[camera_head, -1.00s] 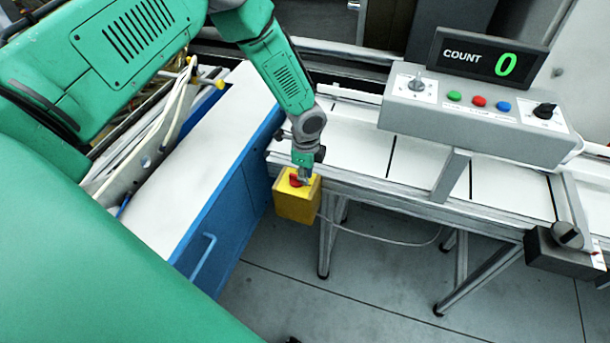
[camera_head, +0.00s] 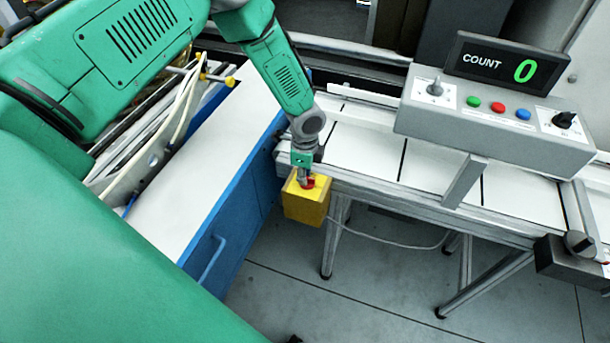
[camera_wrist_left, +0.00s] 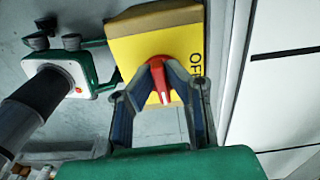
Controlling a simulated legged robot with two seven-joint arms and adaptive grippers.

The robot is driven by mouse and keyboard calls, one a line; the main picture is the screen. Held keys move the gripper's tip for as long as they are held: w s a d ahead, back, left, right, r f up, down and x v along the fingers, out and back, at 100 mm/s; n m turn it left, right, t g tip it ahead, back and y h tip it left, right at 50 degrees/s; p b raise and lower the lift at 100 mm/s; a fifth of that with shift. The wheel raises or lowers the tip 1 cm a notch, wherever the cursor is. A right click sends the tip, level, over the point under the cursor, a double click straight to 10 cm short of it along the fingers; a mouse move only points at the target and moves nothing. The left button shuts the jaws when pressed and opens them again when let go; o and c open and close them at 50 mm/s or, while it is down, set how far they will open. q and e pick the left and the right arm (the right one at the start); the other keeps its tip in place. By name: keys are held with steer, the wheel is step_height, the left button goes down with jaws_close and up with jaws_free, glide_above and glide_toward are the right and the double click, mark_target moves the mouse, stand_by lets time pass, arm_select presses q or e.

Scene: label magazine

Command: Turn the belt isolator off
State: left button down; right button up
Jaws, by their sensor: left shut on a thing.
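The belt isolator is a yellow box (camera_head: 305,208) at the near left end of the conveyor, with a red rotary handle (camera_head: 311,182) on top. In the left wrist view the yellow face (camera_wrist_left: 130,52) shows lettering starting "OF" at its right edge, the rest hidden by a finger. The red handle (camera_wrist_left: 160,72) has a white mark on the end toward the gripper. My left gripper (camera_head: 303,182) is over the box. In the left wrist view its fingers (camera_wrist_left: 161,70) are shut on the red handle, one on each side. My right gripper is out of view.
The white-topped conveyor (camera_head: 355,150) runs to the right. A grey control box (camera_head: 480,131) with buttons, switches and a COUNT display (camera_head: 505,66) reading 0 stands over it. A blue cabinet (camera_head: 232,200) with a white top is left of the isolator. The floor in front is clear.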

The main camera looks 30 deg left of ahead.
arm_select(q)
steer(key=shift+w+d+r, duration=0.1)
steer(key=shift+w+d, duration=0.1)
steer(key=shift+d, duration=0.05)
steer(key=shift+d+n, duration=0.1)
steer(key=shift+n, duration=0.7)
steer(key=n, duration=0.2)
steer(key=n+b, duration=0.1)
steer(key=shift+w+d+n, duration=0.15)
steer(key=shift+d+n, duration=0.1)
steer(key=shift+n, duration=0.05)
steer(key=n+b, duration=0.1)
steer(key=n, duration=0.4)
steer(key=shift+w+a+r, duration=0.1)
steer(key=shift+r, duration=0.05)
steer(key=n, duration=0.4)
steer(key=shift+n+b, duration=0.3)
steer(key=shift+n, duration=0.1)
steer(key=shift+a+n, duration=0.1)
steer(key=shift+n, duration=1.1)
steer(key=shift+a, duration=0.1)
steer(key=c, duration=1.7)
jaws_free()
steer(key=shift+c, duration=0.2)
steer(key=shift+o, duration=0.7)
